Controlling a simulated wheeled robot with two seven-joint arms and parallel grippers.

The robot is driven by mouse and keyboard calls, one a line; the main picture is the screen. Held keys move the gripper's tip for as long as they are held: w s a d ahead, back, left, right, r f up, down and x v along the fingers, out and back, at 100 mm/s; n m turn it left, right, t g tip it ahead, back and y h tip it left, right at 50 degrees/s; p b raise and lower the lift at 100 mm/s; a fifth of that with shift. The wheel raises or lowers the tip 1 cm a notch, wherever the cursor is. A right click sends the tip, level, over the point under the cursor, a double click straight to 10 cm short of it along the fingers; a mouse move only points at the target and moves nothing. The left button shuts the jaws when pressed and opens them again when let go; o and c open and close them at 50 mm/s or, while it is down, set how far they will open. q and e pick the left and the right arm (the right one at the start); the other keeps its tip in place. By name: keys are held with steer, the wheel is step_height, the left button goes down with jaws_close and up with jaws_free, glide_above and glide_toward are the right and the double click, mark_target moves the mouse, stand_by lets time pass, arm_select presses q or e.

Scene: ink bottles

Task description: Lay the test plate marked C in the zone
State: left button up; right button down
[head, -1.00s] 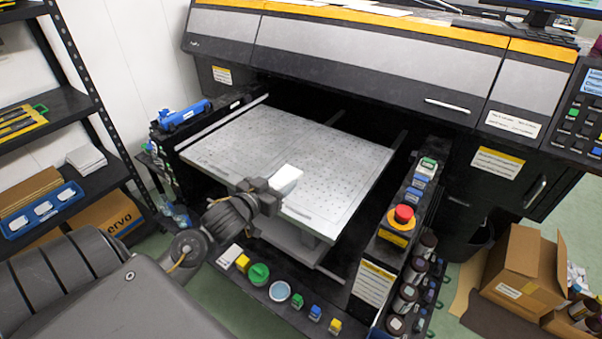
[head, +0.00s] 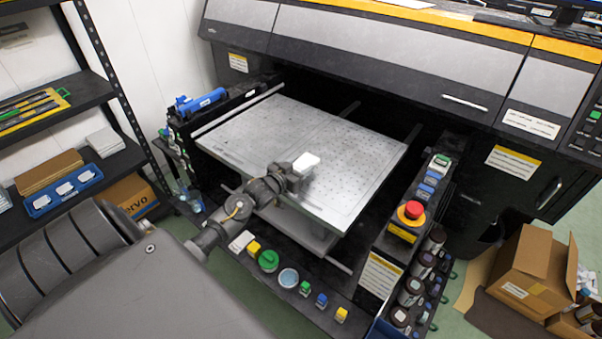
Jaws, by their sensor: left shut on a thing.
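A white test plate (head: 306,163) is in my left gripper (head: 299,172), which is shut on it. The gripper holds the plate over the front part of the perforated grey printer bed (head: 350,160). I cannot make out a letter on the plate, and the gap between it and the bed is hard to judge. The zone's outline cannot be told clearly on the bed. My right gripper is not in view.
A red stop button (head: 411,211) stands on the console right of the bed. A blue tool (head: 200,100) lies at the bed's left. Coloured caps, including a green one (head: 268,261), line the front ledge. A cardboard box (head: 535,270) sits at right. Most of the bed is bare.

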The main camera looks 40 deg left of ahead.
arm_select(q)
steer(key=shift+w+f, duration=0.1)
steer(key=shift+f, duration=1.45)
steer(key=shift+f, duration=0.1)
steer(key=o, duration=1)
steer(key=shift+f, duration=0.1)
steer(key=shift+r, duration=0.3)
steer(key=s+r+b, duration=0.1)
steer(key=s, duration=1.1)
steer(key=shift+d+r, duration=0.15)
steer(key=shift+r, duration=0.15)
